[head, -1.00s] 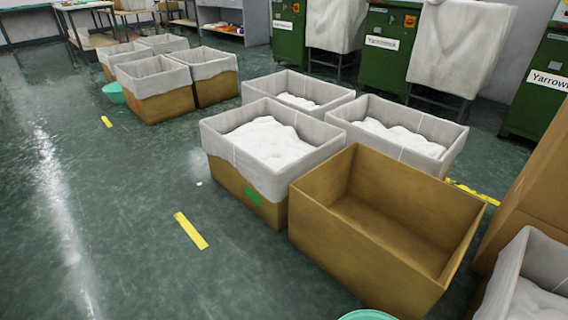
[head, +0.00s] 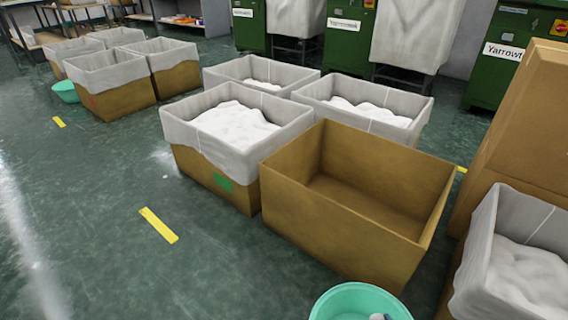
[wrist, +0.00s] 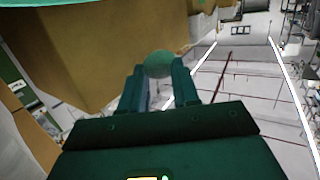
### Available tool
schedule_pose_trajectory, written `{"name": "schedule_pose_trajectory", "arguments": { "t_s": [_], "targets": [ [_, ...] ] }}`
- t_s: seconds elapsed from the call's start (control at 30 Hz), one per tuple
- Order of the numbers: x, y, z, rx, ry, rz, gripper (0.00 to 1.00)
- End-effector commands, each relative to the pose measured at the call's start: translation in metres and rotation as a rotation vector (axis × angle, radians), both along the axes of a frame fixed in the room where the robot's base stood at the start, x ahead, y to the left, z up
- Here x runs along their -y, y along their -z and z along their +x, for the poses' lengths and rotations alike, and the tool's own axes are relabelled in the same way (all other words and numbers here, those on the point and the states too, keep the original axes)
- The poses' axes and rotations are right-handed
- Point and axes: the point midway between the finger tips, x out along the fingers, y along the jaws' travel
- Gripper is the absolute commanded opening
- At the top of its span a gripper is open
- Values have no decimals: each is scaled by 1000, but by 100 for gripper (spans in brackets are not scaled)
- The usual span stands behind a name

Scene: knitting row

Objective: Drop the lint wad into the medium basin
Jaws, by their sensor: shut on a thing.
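In the wrist view my gripper (wrist: 160,75) is shut on a small rounded grey-green wad, the lint wad (wrist: 158,62), held between its fingertips. My gripper does not show in the head view. A teal basin (head: 345,297) stands on the floor at the bottom edge of the head view, partly cut off, with something small and greyish at its lower edge. Another teal basin (head: 65,91) stands far left beside the boxes. I cannot tell from these views which basin is the medium one. The distance from the wad to either basin does not show.
An open, empty brown box (head: 340,230) stands just behind the near basin. Lined boxes of white material stand behind it (head: 215,185) and at right (head: 475,260). Green machines (head: 505,45) line the back. The floor at left is clear, with yellow tape (head: 158,225).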

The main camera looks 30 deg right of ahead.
Motion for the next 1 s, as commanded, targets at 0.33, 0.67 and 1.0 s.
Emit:
{"name": "schedule_pose_trajectory", "arguments": {
  "t_s": [0.33, 0.67, 1.0],
  "targets": [
    [0, 0, 0, 0, 0, 0, 37],
    [0, 0, 0, 0, 0, 0, 60],
    [-4, -3, -17, -4, -1, 3, 60]
  ]
}}
